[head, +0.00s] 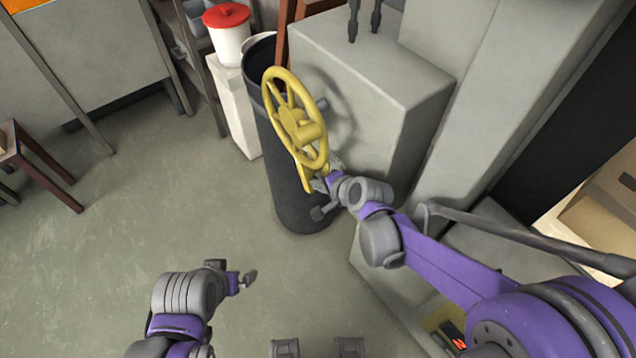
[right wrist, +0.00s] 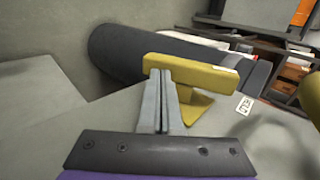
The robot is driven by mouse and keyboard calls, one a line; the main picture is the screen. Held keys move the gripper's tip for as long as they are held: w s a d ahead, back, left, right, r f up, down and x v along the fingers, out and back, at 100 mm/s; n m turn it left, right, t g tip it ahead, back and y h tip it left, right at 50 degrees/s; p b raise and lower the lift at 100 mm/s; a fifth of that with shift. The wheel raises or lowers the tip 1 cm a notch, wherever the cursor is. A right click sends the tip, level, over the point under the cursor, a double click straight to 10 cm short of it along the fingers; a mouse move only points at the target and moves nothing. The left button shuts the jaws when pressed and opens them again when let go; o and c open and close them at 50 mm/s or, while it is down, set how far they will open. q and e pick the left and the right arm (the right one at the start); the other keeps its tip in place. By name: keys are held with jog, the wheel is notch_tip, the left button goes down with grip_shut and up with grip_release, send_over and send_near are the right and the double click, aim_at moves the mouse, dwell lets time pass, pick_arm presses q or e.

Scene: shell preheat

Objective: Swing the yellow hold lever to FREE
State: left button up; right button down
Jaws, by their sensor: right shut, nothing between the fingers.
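The yellow hold lever (head: 306,178) shows just below the yellow handwheel (head: 301,131), on the side of the grey machine. In the right wrist view the yellow lever (right wrist: 195,74) is a thick bar just beyond my fingertips, with a yellow wedge-shaped piece below it. My right gripper (head: 322,183) is shut and empty beside the lever. In the right wrist view its closed fingers (right wrist: 160,82) overlap the bar; I cannot tell whether they touch it. A small white label (right wrist: 243,105) sits right of the lever, too small to read. My left gripper (head: 248,279) is low and away from the machine; its jaws are unclear.
A tall dark bin (head: 284,185) stands behind and below the wheel. A white bucket with a red lid (head: 227,18) stands at the back. The grey machine block (head: 365,75) is close to my right arm.

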jog(key=shift+w+a+f+t+y+b, duration=0.15)
jog(key=shift+w+f+t+b, duration=0.05)
jog(key=shift+f+b, duration=0.4)
jog(key=shift+w+a+f+t+y+b, duration=0.1)
jog(key=shift+w+a+f+t+b, duration=0.1)
jog(key=shift+f+b, duration=0.4)
jog(key=shift+w+a+f+t+y+b, duration=0.15)
jog(key=shift+f+b, duration=0.25)
jog(key=shift+b, duration=0.4)
jog(key=shift+w, duration=0.1)
dwell(0.4)
jog(key=p+v, duration=0.2)
jog(key=v, duration=0.8)
jog(key=shift+s+d, duration=0.25)
jog(key=shift+s, duration=0.1)
jog(key=shift+r, duration=0.1)
